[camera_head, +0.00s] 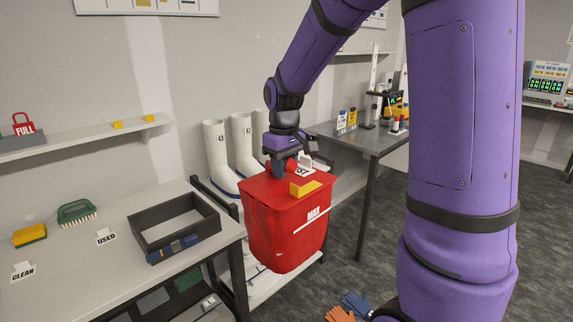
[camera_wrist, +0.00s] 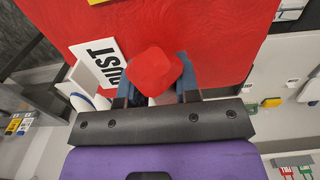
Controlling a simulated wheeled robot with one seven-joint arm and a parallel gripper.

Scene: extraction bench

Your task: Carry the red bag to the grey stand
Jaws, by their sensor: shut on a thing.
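The red bag (camera_head: 288,228) is a large, tapered red body with a white line, lettering and a yellow block on top. My gripper (camera_head: 284,168) is above it, shut on a red knob on its top. In the wrist view the knob (camera_wrist: 154,70) sits between the fingers, beside a white "DUST" card (camera_wrist: 100,62). The bag appears to hang upright, off the floor, right of the near bench.
The near bench (camera_head: 70,290) also holds a green brush (camera_head: 77,212), a yellow block (camera_head: 30,235) and "USED" and "CLEAN" cards. White boots (camera_head: 217,150) stand behind the bag. A grey table (camera_head: 375,140) with bottles stands at the back. Gloves (camera_head: 352,305) lie low in front.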

